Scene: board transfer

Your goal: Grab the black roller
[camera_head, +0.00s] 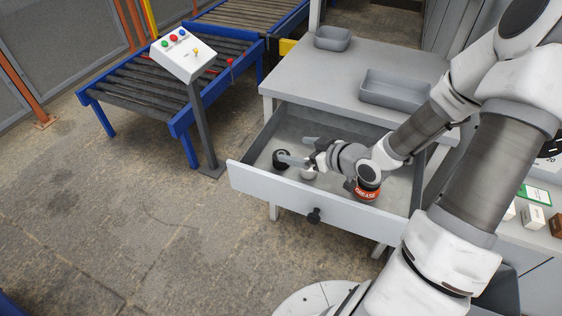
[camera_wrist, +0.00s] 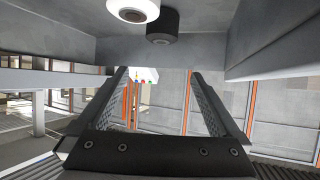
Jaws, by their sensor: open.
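The black roller (camera_head: 280,160) stands in the open drawer, toward its left end. In the wrist view nothing is between the fingers (camera_wrist: 160,74).
The grey drawer (camera_head: 262,184) has raised walls around the gripper and a black knob (camera_head: 314,215) in front. A red-banded round item (camera_head: 367,193) is below my wrist. Grey bins (camera_head: 394,92) sit on the tabletop above. A control panel (camera_head: 183,54) and conveyor stand left.

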